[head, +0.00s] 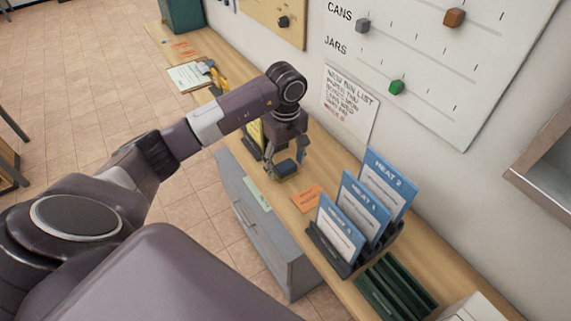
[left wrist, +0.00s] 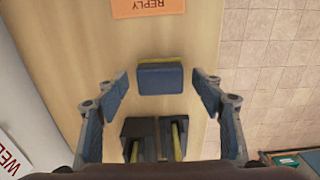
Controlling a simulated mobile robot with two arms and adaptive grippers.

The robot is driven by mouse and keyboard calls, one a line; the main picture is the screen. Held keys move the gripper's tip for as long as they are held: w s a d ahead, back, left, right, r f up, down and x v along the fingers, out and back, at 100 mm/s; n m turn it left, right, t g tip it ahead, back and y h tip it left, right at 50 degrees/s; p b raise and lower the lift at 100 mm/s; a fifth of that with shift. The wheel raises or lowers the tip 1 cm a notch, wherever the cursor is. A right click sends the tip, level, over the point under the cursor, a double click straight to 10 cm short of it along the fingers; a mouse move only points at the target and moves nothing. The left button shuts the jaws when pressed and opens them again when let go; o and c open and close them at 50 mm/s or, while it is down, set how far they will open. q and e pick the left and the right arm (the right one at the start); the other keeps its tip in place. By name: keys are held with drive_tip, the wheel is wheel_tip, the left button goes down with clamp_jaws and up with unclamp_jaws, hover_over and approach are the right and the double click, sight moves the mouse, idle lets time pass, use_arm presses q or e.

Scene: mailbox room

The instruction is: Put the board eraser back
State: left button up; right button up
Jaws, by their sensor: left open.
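The board eraser, a small blue block with a yellow edge, lies on the wooden counter and shows in the left wrist view (left wrist: 160,78) and in the head view (head: 285,168). My left gripper (left wrist: 159,95) is open, pointing down over the counter. One finger shows on each side of the eraser in the wrist view, with a gap to each; I cannot tell the height between them. In the head view the gripper (head: 287,160) is right at the eraser and partly hides it. The whiteboard (head: 440,60) with CANS and JARS rows hangs on the wall. My right gripper is not in view.
An orange REPLY card (left wrist: 148,7) lies near the eraser. Dark holders (left wrist: 140,132) with yellow contents stand on its other side. A grey cabinet (head: 265,225) is below.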

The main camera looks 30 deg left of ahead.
sight(285, 165)
use_arm(q)
wheel_tip(285, 165, up, 11)
drive_tip(key=b, duration=0.2)
drive_tip(key=shift+r+b, duration=0.2)
drive_tip(key=shift+b, duration=0.2)
